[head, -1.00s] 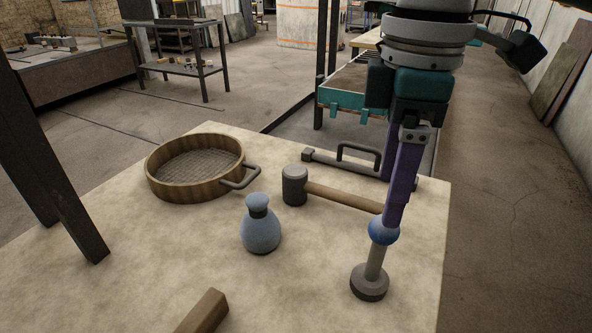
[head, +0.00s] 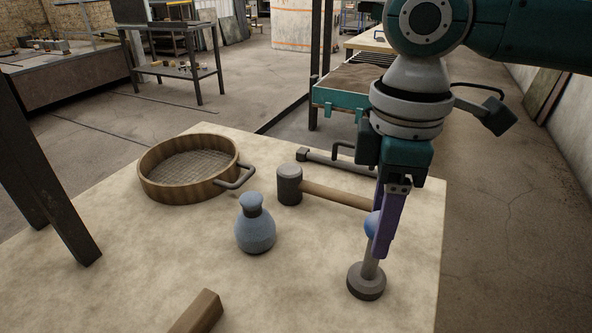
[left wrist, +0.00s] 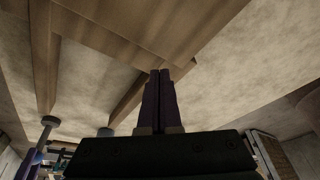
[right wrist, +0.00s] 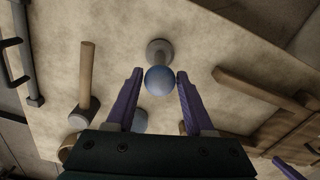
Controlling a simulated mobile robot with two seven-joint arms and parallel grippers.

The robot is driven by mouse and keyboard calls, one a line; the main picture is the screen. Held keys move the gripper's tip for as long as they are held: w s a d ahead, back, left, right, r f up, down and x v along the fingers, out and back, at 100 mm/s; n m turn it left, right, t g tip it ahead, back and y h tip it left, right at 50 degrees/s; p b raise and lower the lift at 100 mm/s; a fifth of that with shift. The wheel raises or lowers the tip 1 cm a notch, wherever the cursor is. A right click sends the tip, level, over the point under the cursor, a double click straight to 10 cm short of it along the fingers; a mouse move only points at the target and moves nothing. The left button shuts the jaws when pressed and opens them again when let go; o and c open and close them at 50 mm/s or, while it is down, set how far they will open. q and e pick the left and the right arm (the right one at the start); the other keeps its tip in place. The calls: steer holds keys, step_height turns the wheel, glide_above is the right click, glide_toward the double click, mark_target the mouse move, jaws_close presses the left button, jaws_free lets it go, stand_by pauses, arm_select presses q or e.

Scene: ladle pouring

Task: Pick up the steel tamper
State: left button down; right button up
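The steel tamper stands upright near the table's right front, with a blue ball knob, a grey shaft and a round dark base (head: 367,281). In the right wrist view its blue knob (right wrist: 159,80) lies between the fingertips. My right gripper (head: 378,240) points down over it, its purple fingers open on either side of the knob, with gaps visible in the right wrist view (right wrist: 160,75). In the head view the near finger hides part of the knob and shaft. My left gripper (left wrist: 160,72) is shut and empty, and is out of the head view.
A mallet (head: 290,185) lies behind the tamper, and a bar with a handle (head: 325,160) lies beyond it. A blue flask (head: 255,230) and a round wooden sieve (head: 170,185) stand left. A wooden piece (head: 197,313) is at the front.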

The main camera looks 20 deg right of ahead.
jaws_close()
steer(key=shift+r, duration=0.1)
stand_by(0.3)
